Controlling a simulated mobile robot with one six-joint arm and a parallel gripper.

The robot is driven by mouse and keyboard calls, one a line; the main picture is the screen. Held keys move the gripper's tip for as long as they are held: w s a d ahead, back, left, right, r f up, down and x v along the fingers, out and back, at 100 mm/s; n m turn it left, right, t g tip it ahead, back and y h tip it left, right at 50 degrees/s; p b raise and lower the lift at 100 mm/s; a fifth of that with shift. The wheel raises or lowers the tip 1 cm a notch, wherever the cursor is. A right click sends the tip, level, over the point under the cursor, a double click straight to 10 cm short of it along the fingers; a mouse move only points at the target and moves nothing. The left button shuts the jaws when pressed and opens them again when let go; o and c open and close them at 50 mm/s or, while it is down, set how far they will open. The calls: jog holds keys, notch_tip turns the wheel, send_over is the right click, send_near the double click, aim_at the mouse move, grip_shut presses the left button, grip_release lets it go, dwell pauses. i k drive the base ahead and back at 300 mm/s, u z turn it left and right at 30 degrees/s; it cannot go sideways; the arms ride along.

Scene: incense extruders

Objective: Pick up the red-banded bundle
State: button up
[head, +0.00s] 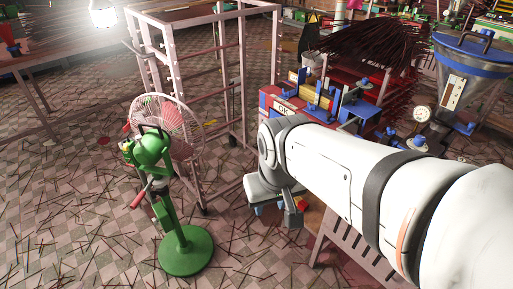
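My gripper (274,211) hangs at the end of my white arm, near the middle of the picture. Its two blue-tipped fingers look apart, with nothing seen between them. A small red patch (302,204) shows just right of the right finger, above a wooden tabletop (314,216); I cannot tell whether it is the red-banded bundle. My arm hides most of that tabletop. A large fan of dark red sticks (370,45) spreads at the upper right, with no red band that I can make out.
A green stand machine (186,250) with a wire-guarded fan (165,115) stands left of my gripper. A pinkish rack (190,75) is behind it. A red and blue machine (290,103) and a blue-lidded hopper (465,65) stand right. Loose sticks litter the checkered floor.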

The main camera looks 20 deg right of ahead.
aim_at(300, 203)
jog(key=z, duration=0.15)
jog(key=i, duration=0.9)
jog(key=u, duration=0.1)
